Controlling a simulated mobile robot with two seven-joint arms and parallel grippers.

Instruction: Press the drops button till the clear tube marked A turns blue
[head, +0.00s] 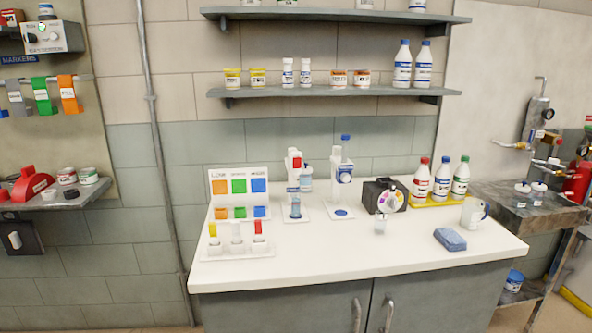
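Neither of my grippers is in the head view. On the white counter (350,265), a white stand (292,176) with a red part at its top has a small vessel with blue (295,207) low on it. To its right is a taller white dispenser (335,178) with a blue top, a round blue-and-white part (344,175) and a blue disc (341,212) on its base. A white rack (237,246) at the front left holds upright tubes with yellow, pale and red tops. Lettering is too small to read, so I cannot pick out the tube marked A or the drops button.
A colour chart (239,185) stands behind the rack. Right of the dispensers are a black box with a colour wheel (390,202), a small clear cup (380,226), a blue sponge (450,239), a white mug (474,212) and bottles in a yellow tray (438,202). The front middle counter is clear.

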